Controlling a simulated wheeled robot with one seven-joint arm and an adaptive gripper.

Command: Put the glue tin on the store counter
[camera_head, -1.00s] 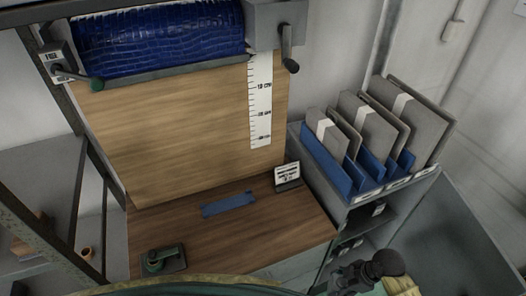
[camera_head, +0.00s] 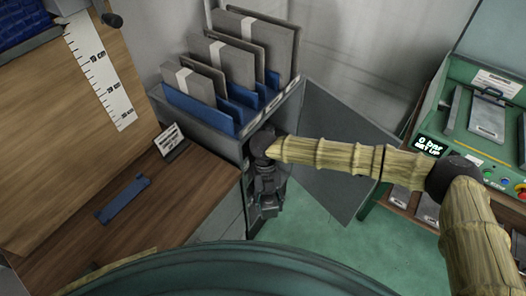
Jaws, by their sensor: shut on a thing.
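My gripper (camera_head: 266,202) is dark and points down in front of the shelf cabinet, to the right of the wooden counter. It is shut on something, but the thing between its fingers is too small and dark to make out. I cannot make out the glue tin anywhere in view. The wooden counter (camera_head: 190,205) carries a blue strip (camera_head: 123,199) and a small sign (camera_head: 170,141). I cannot tell whether this is the store counter.
The cabinet's grey door (camera_head: 345,150) stands open right of my gripper. Blue file holders (camera_head: 205,108) with grey folders sit on top of the cabinet. A green machine (camera_head: 478,125) with a display stands at the right. Green floor (camera_head: 320,245) is clear between.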

